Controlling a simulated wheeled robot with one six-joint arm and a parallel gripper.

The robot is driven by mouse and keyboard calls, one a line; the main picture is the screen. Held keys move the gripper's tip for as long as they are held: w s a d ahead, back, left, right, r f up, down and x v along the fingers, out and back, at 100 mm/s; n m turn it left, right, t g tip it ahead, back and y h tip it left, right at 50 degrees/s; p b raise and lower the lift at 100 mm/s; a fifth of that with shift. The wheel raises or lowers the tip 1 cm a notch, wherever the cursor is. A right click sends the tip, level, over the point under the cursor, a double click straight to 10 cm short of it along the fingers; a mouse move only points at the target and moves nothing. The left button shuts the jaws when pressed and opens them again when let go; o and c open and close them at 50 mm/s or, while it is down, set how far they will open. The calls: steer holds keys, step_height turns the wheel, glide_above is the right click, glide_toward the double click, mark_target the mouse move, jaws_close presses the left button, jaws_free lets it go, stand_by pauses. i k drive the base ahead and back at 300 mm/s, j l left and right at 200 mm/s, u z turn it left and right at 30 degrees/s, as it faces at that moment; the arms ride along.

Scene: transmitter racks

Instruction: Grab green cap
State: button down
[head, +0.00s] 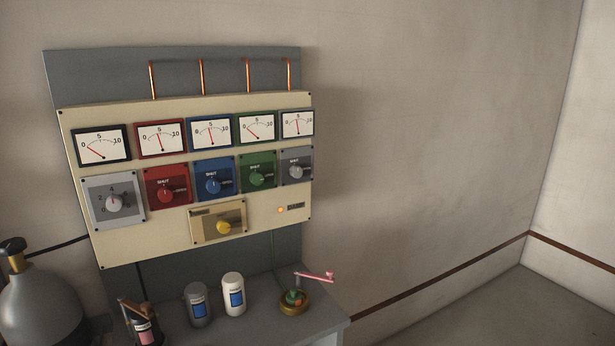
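A small green piece (292,296), which may be the green cap, sits in a round brass-coloured base (295,308) near the right end of the grey bench. A pink lever or arm (316,276) rises beside it and reaches to the right above the base. The green piece is small and partly hidden, so its exact shape is unclear. My gripper is not in view.
A grey canister (197,306) and a white canister (233,296) stand left of the brass base. A dark holder with a pink label (143,331) and a grey gas cylinder (42,308) are further left. The cream gauge panel (180,243) rises behind the bench (262,325).

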mark_target(294, 295)
steer(key=i+l+u, duration=0.15)
steer(key=i, duration=0.3)
steer(key=i+l+u, duration=0.1)
steer(key=i, duration=0.35)
steer(key=i+l+u, duration=0.15)
steer(key=i, duration=0.3)
